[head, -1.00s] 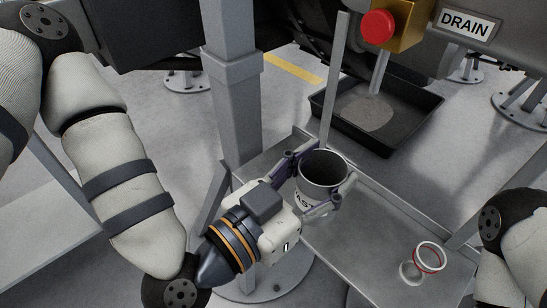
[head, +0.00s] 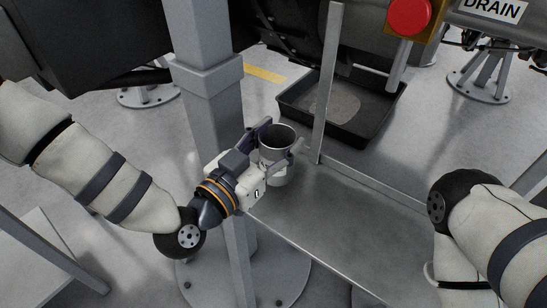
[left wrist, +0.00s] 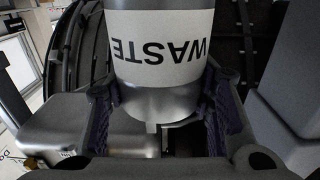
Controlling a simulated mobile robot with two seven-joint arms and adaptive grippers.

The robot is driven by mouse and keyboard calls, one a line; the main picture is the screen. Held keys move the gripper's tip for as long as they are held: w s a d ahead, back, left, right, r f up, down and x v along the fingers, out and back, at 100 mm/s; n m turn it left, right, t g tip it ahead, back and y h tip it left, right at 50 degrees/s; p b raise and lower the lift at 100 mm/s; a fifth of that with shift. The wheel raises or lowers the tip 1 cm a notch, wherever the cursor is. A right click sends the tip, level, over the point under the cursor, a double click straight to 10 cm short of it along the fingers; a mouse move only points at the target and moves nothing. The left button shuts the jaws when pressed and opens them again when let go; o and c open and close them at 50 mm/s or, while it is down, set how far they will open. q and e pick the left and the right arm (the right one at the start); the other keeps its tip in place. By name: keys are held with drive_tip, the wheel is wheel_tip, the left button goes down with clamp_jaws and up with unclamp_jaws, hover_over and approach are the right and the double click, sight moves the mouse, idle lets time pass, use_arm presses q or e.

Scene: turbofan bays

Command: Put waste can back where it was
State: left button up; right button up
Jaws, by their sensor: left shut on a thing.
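The waste can (head: 278,168) is a small metal cup with a white band, open at the top. In the head view it stands upright at the left end of the grey metal shelf. My left gripper (head: 281,148) is shut on it, with one finger on either side. I cannot tell whether its base touches the shelf. In the left wrist view the can (left wrist: 158,45) shows its "WASTE" lettering upside down between the fingers (left wrist: 165,110). My right arm comes in at the right; its gripper is out of view.
The shelf (head: 350,225) is bare across its middle. A thin upright post (head: 326,85) rises from its back edge, and a thick grey column (head: 208,95) stands left of the can. A black drain tray (head: 365,125) lies on the floor behind, under a red button (head: 408,16).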

use_arm(q)
drive_tip(key=shift+w+a+f, duration=0.2)
drive_tip(key=shift+w+f, duration=0.65)
drive_tip(key=shift+f, duration=0.2)
drive_tip(key=f, duration=0.2)
drive_tip(key=f+b, duration=0.1)
drive_tip(key=shift+w+f, duration=0.2)
drive_tip(key=shift+f, duration=0.15)
drive_tip(key=shift+r, duration=0.15)
drive_tip(key=o, duration=1)
drive_tip(key=shift+f, duration=0.25)
drive_tip(key=o, duration=0.4)
